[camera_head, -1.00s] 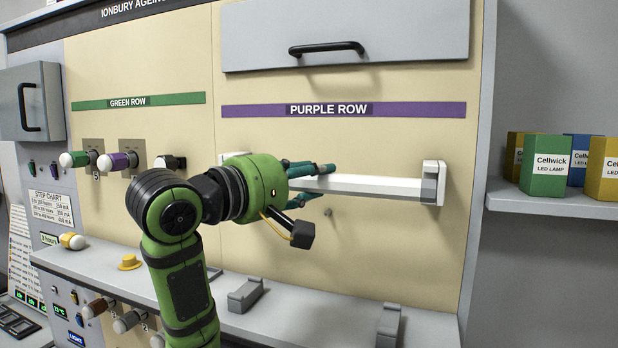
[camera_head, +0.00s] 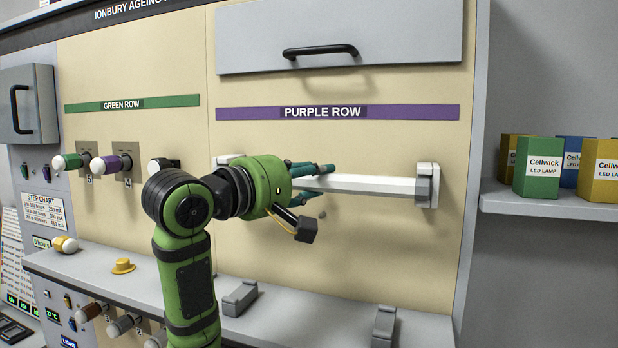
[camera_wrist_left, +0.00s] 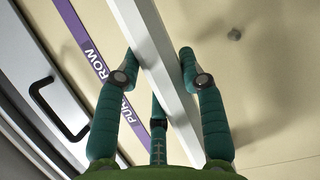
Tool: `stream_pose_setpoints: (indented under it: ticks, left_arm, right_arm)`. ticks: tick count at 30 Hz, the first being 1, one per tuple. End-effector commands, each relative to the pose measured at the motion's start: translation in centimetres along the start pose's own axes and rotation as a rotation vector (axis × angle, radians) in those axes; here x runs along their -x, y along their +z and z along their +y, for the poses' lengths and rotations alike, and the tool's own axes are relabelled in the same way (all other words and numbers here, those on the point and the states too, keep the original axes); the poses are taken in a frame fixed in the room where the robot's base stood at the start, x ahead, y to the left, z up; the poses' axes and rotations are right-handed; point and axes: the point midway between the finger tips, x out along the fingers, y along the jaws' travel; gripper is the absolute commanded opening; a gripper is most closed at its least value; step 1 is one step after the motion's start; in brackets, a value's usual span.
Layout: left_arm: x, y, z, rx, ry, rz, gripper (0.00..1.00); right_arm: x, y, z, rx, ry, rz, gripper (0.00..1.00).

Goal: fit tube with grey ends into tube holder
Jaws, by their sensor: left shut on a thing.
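The white tube (camera_head: 372,185) lies nearly level under the purple row label. Its right end, a grey cap (camera_head: 422,190), is at the right bracket of the tube holder (camera_head: 428,168); I cannot tell whether it is seated. My left gripper (camera_head: 320,189) is shut on the tube towards its left part, with teal fingers above and below it. The left wrist view shows the tube (camera_wrist_left: 150,62) between the fingertips (camera_wrist_left: 158,60). The left bracket (camera_head: 226,159) shows only partly behind my gripper, and the tube's left end is hidden. My right gripper is not in view.
Two grey cradles (camera_head: 240,298) (camera_head: 384,325) stand on the ledge (camera_head: 300,310) below, beside a yellow cap-like piece (camera_head: 123,266). A closed cabinet door (camera_head: 340,40) is above. Lamp boxes (camera_head: 540,167) stand on a shelf at right.

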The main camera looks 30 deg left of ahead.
Motion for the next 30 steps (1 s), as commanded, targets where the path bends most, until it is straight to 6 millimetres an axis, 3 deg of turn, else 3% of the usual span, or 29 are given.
stream_pose_setpoints:
  ticks: [18,30]
  left_arm:
    - [0.0,0.0,0.1,0.000,0.001,-0.001,0.00]
    - [-1.2,-0.5,0.1,0.002,0.001,-0.002,0.00]
  right_arm:
    - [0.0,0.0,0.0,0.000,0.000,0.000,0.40]
    - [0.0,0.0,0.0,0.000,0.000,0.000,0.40]
